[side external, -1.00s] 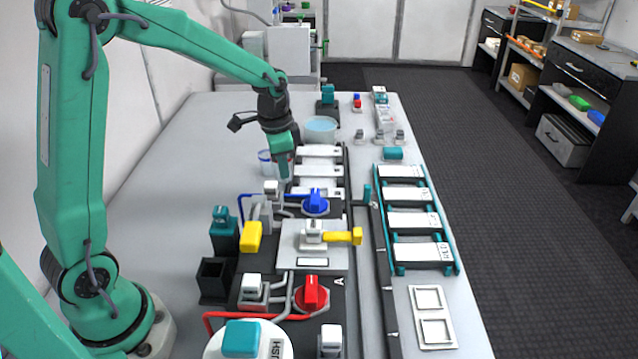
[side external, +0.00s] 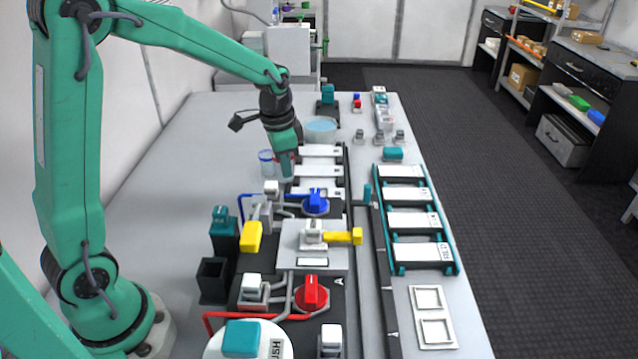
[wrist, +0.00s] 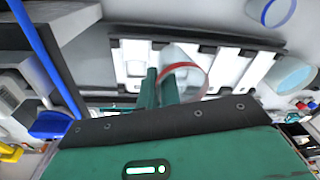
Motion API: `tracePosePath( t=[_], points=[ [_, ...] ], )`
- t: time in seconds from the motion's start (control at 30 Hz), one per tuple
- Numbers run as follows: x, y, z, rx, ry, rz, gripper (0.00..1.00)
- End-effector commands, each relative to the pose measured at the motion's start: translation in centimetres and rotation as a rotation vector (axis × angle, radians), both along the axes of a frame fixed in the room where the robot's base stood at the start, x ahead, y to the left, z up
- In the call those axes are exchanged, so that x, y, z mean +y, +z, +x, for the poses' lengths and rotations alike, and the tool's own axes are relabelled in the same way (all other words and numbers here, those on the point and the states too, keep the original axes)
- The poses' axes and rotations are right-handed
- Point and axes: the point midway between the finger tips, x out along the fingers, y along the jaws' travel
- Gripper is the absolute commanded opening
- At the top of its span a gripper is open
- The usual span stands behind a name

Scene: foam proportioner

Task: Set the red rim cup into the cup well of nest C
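The red rim cup (wrist: 190,72) is a clear cup seen at my fingers in the wrist view. My gripper (wrist: 160,88) is closed on its wall, with one finger inside the rim and one outside. In the side view my gripper (side external: 286,162) points down at the left edge of a rack of white slats (side external: 320,168), with the cup mostly hidden. The rack also shows behind the cup in the wrist view (wrist: 133,65). I cannot read a C label, and the cup well of nest C cannot be made out.
A blue rim cup (side external: 265,163) stands just left of my gripper. A round tub of pale blue liquid (side external: 320,128) is behind it. A blue valve handle (side external: 315,201) and a yellow handle (side external: 343,236) stand nearer. A teal-sided rack (side external: 414,220) lies to the right.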

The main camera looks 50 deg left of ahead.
Motion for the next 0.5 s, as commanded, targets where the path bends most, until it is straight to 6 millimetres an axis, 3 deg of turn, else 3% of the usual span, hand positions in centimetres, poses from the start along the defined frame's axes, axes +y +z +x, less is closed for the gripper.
tracePosePath(
  t=[0.5],
  points=[
    [-4.1,3.9,-1.3,0.033,0.408,-0.046,0.00]
  ],
)
